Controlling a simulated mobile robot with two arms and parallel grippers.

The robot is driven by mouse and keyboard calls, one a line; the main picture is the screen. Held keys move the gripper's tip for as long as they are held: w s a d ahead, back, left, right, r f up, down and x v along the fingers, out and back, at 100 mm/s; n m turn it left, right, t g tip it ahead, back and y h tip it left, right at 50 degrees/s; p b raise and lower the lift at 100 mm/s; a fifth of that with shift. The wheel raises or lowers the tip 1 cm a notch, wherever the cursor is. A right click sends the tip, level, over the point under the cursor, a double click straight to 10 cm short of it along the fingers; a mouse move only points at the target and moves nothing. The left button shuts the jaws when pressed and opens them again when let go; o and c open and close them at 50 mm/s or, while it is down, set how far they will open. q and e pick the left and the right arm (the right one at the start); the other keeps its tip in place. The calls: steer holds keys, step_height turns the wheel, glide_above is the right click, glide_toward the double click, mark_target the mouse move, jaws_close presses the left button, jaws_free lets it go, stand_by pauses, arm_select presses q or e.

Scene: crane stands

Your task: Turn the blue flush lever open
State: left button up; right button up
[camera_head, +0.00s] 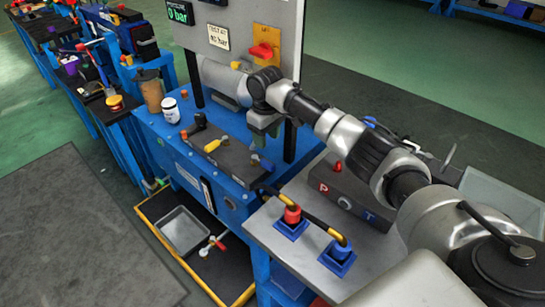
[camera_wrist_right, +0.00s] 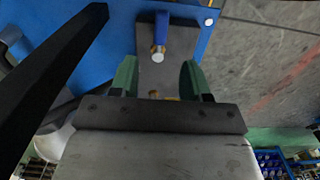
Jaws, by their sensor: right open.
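The blue flush lever (camera_head: 264,163) sits at the right end of a dark grey valve block (camera_head: 232,160) on the blue bench. In the right wrist view the blue lever (camera_wrist_right: 162,28) stands beyond the fingertips, above a brass stem with a pale round end. My right gripper (camera_head: 262,128) hangs above the block near the blue lever. The right wrist view shows its two green fingers (camera_wrist_right: 157,78) apart, with nothing between them, apart from the lever. My left gripper is not in view.
A black lever (camera_head: 200,122) and a yellow lever (camera_head: 212,146) are on the same block. An upright panel (camera_head: 230,35) with a red handle stands behind. Red (camera_head: 291,215) and blue (camera_head: 340,251) hose couplings stand on the grey table. A metal tray (camera_head: 184,230) lies below.

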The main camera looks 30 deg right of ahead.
mark_target(267, 162)
step_height(267, 162, down, 10)
steer(key=shift+r+b, duration=0.1)
steer(key=shift+b, duration=0.35)
jaws_close()
